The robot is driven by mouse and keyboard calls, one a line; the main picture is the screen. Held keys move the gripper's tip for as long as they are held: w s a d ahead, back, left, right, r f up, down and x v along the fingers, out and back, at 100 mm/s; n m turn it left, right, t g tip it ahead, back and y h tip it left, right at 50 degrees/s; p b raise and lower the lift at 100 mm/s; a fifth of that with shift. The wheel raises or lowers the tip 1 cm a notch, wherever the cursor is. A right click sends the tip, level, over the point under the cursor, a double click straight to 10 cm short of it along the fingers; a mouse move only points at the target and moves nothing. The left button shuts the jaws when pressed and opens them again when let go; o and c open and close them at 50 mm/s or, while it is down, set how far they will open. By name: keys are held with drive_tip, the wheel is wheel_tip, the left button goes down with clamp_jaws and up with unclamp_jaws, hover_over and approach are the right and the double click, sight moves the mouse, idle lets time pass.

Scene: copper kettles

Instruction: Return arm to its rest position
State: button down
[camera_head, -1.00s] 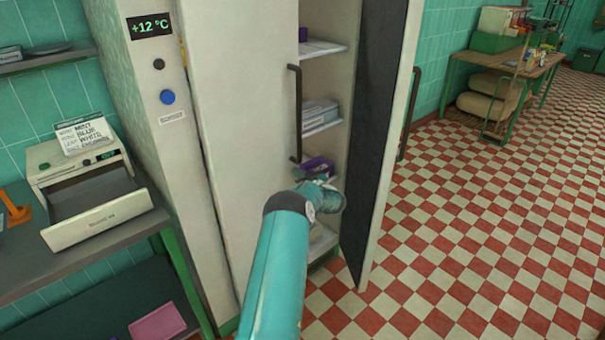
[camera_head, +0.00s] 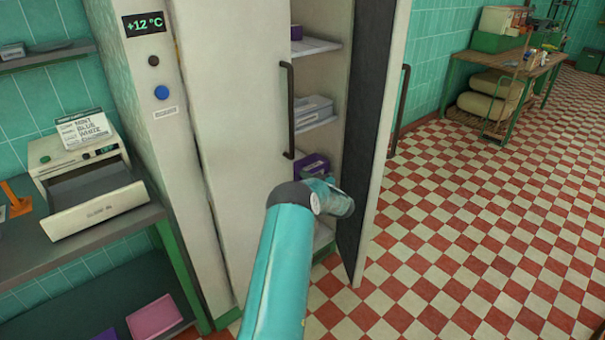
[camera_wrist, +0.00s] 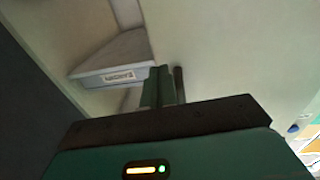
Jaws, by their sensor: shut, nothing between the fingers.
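My teal arm reaches up into the middle of the head view, in front of the tall cream fridge cabinet (camera_head: 235,120). My gripper's fingers show in the wrist view (camera_wrist: 162,75) as a short green and dark pair; they are shut and empty. In the head view the fingers are hidden behind my wrist. My wrist is at the cabinet's open right side, in front of a lower shelf. A purple box (camera_head: 310,163) sits on that shelf, just behind and above my wrist. In the wrist view a labelled grey shelf edge (camera_wrist: 115,76) lies beyond the fingers.
The open cabinet door (camera_head: 383,140) stands close to the right of my wrist. A door handle (camera_head: 288,110) is close on the left. A bench with an open-drawer device (camera_head: 97,208) stands at left. The checkered floor (camera_head: 470,220) at right is clear.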

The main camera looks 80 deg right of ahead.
drive_tip(key=v, duration=0.6)
drive_tip(key=shift+s, duration=0.4)
drive_tip(key=shift+d, duration=0.1)
